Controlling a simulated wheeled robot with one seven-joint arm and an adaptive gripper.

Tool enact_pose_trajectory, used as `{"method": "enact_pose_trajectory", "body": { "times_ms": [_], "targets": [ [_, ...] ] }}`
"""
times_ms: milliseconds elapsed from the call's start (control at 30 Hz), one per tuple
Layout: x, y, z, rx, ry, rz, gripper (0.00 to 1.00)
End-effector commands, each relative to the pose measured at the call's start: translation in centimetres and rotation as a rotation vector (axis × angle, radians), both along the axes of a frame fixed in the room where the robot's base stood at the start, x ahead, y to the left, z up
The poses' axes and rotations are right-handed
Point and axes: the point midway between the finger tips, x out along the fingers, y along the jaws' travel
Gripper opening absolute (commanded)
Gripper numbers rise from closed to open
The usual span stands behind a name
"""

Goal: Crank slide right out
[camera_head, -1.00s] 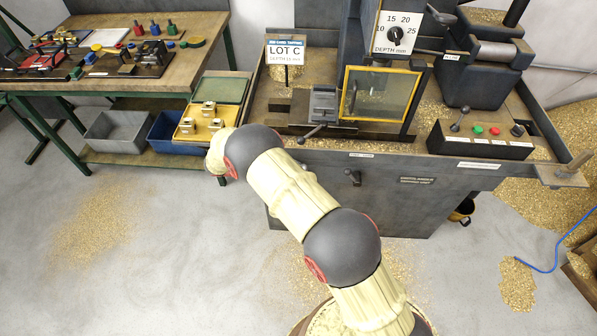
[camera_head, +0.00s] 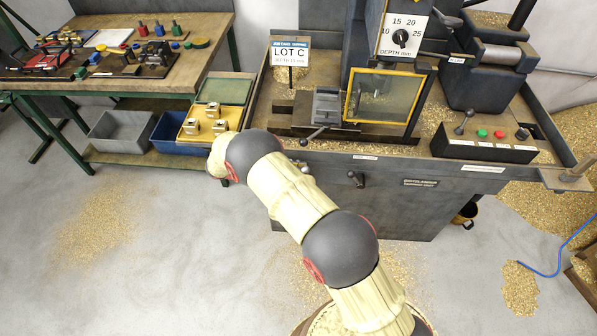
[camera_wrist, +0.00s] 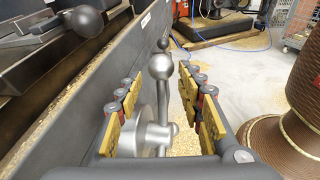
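In the wrist view a grey metal crank (camera_wrist: 161,69) with a ball-ended lever and a round hub stands on the machine's front panel. My gripper (camera_wrist: 162,100) is open, with its yellow-padded fingers on either side of the crank's lever. A gap shows beside the ball, and I cannot tell whether the pads touch lower down. In the head view my arm hides the gripper and most of this crank. The slide (camera_head: 326,103) with its grey vise sits on the machine bed, left of the yellow-framed guard.
A ball-ended vise lever (camera_head: 313,135) sticks out above the edge. A yellow tray (camera_head: 196,134) with brass parts is left of the machine. A control box (camera_head: 484,142) stands right. The floor in front is clear apart from chips.

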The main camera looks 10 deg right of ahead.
Motion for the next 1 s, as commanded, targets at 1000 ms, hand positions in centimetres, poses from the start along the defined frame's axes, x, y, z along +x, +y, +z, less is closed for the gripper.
{"method": "enact_pose_trajectory", "body": {
  "times_ms": [1000],
  "targets": [
    [1.1,10.3,2.5,-0.001,0.002,0.000,0.42]
  ]
}}
